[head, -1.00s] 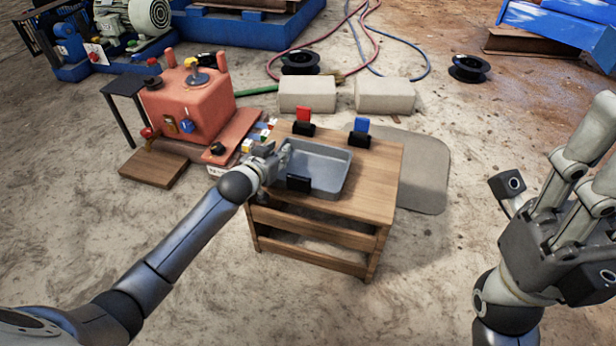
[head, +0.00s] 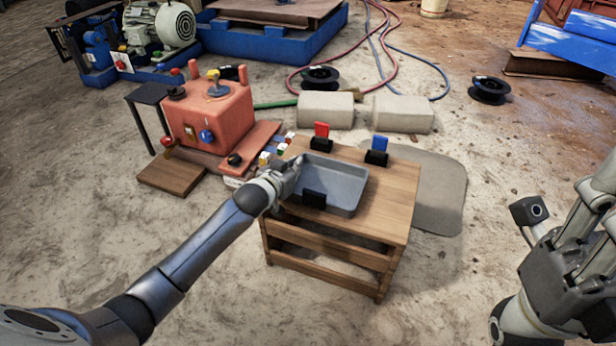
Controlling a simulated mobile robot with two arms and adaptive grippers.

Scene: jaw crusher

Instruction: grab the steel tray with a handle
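The grey steel tray (head: 345,184) lies on the wooden table (head: 394,200), toward its left side. No handle can be made out clearly. My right gripper (head: 600,225) is at the right picture edge, partly cut off, with its fingers spread and empty, well away from the table.
An orange control box (head: 212,115) is left of the table. Pale blocks (head: 404,113) lie behind it.

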